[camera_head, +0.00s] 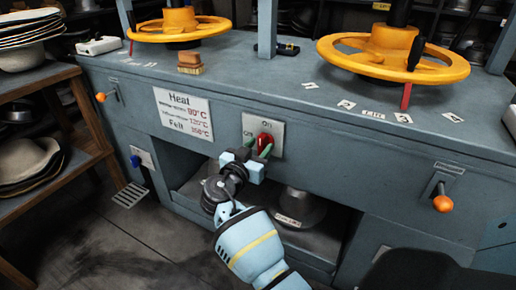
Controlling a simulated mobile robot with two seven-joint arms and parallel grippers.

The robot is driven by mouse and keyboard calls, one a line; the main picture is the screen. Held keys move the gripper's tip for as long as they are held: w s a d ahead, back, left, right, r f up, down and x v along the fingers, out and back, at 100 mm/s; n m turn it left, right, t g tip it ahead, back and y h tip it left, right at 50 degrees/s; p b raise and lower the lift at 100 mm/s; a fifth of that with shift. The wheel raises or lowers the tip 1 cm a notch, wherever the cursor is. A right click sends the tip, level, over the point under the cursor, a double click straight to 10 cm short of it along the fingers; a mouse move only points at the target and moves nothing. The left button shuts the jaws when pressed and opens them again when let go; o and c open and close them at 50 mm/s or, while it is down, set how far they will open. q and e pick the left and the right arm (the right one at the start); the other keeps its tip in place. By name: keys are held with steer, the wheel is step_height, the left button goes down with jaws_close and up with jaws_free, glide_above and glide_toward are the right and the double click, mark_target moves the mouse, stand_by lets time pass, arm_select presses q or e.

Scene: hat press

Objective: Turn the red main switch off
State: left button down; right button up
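The red main switch (265,140) is a red knob on a light plate on the front of the grey-blue press, with "On" and "Off" lettering around it. My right gripper (257,147) reaches up from the bottom of the head view and is right in front of the switch. Its two green-tipped fingers are spread apart, one at the left of the knob and one over its lower part. Contact between fingers and knob is not clear. The gripper partly covers the plate's lower left. My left gripper is not in view.
Two yellow handwheels (393,53) stand on top of the press. A heat sign (184,114) is left of the switch. Orange-knobbed levers (443,203) flank the front. An open shelf with a metal hat form (300,207) lies below. A wooden rack (60,190) stands left.

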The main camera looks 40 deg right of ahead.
jaws_close()
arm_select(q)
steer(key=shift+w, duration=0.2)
